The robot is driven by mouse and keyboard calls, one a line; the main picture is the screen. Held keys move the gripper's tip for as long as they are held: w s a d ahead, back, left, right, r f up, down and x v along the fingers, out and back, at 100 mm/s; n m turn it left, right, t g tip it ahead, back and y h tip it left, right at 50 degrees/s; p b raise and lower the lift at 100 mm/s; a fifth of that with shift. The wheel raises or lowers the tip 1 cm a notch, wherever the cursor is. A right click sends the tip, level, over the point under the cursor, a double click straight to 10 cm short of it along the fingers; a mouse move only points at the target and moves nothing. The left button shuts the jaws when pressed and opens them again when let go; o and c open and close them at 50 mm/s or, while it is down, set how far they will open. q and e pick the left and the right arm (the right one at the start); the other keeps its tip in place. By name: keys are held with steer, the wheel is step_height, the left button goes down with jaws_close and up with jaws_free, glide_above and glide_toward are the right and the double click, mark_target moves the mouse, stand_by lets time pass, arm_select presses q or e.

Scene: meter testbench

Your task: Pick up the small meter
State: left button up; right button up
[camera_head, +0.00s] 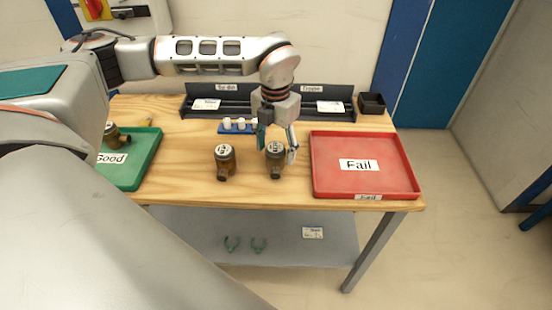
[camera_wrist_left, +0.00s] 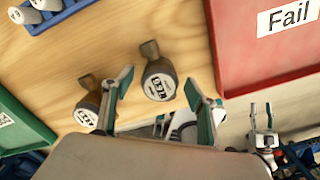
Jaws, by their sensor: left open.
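Two brown meters with round white dial faces stand on the wooden table: a left one (camera_head: 224,160) and a right one (camera_head: 275,160). I cannot tell by size which is the small one. My left gripper (camera_head: 277,148) is open above and behind the right meter, fingers pointing down. In the left wrist view, the right meter (camera_wrist_left: 158,82) appears between the open fingertips of my left gripper (camera_wrist_left: 158,87). The left meter (camera_wrist_left: 88,108) is partly hidden behind one finger there. A third meter (camera_head: 113,134) is in the green tray.
The green Good tray (camera_head: 138,172) is on the left, the red Fail tray (camera_head: 335,185) on the right. A blue rack (camera_head: 236,132) with white pieces, a black holder (camera_head: 232,88) and a small dark box (camera_head: 371,103) stand behind. The table front is clear.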

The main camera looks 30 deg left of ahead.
mark_target(276, 159)
arm_select(q)
steer(key=shift+w+f, duration=0.15)
steer(key=shift+f, duration=2.1)
steer(key=c, duration=1.7)
steer(key=shift+o, duration=0.2)
steer(key=shift+r, duration=0.2)
step_height(276, 159, up, 20)
